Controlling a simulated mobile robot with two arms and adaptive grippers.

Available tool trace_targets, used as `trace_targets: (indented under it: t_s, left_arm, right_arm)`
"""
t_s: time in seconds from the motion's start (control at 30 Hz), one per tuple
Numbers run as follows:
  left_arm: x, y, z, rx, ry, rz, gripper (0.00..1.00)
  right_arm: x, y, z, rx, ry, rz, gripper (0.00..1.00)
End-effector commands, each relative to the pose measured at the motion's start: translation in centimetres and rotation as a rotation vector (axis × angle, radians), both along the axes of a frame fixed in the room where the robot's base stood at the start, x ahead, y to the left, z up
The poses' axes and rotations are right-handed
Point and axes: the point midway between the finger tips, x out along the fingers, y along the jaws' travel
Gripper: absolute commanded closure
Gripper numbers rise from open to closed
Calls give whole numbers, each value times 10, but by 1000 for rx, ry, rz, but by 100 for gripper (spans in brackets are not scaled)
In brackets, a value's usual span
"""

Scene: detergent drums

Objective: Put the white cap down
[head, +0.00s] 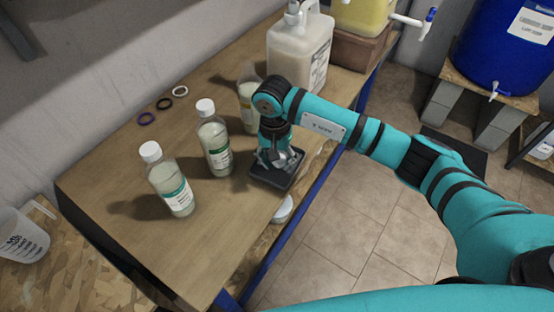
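My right gripper (275,161) points down over a small dark tray (270,180) near the table's front edge. Its grey fingers are small and partly hidden, so I cannot tell whether they hold a white cap. Two clear bottles stand upright left of the gripper, each with a white cap on: the nearer bottle (170,180) with its cap (150,151), and the middle bottle (214,140) with its cap (205,107). A third bottle (247,98) stands behind my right wrist, partly hidden; I see no white cap on its top. My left gripper is out of view.
A large pale jug (300,50) stands beyond my arm. A pale round thing (283,210) shows at the front edge. The table's near left is clear.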

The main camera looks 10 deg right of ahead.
Motion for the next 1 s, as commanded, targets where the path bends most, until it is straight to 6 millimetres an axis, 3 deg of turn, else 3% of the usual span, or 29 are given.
trace_targets:
  t_s: [0.2,0.3,0.5,0.7,1.0]
  left_arm:
    - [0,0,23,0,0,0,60]
    - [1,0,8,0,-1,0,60]
    - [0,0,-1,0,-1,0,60]
    - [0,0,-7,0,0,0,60]
    - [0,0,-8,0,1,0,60]
  right_arm:
    - [-2,0,18,-1,5,-1,51]
    - [2,0,34,-1,-5,1,51]
    - [4,2,82,0,-6,1,51]
    - [4,4,117,0,-4,-1,51]
    - [4,5,133,1,-2,0,51]
